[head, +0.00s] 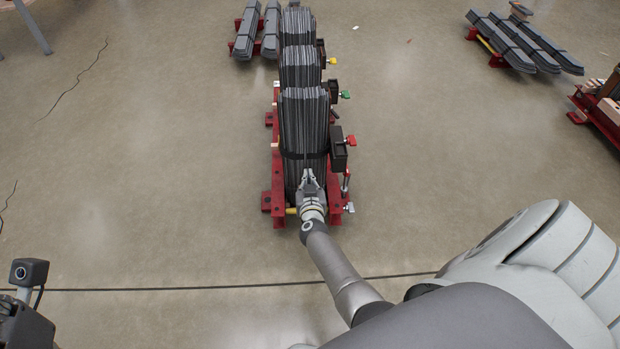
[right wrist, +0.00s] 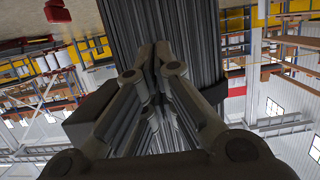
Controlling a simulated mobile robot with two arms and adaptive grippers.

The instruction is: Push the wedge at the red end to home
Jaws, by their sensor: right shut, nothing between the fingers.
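A stack of dark grey laminated sheets (head: 303,120) stands upright in a red frame (head: 278,185), with a dark strap around it. A black block with a red tab (head: 351,140) sits at the right of its near end. I cannot make out which part is the wedge; it may be hidden by my gripper. My right gripper (head: 309,178) is at the near face of the stack, low down. In the right wrist view its fingers (right wrist: 154,52) are shut together and empty, with their tips close in front of the sheets; I cannot tell if they touch.
Black blocks with a green tab (head: 345,95) and a yellow tab (head: 331,61) stand farther along the frame. A small metal-ended fitting (head: 349,207) sticks out at the near right corner. Grey sheet bundles (head: 528,42) lie far right.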

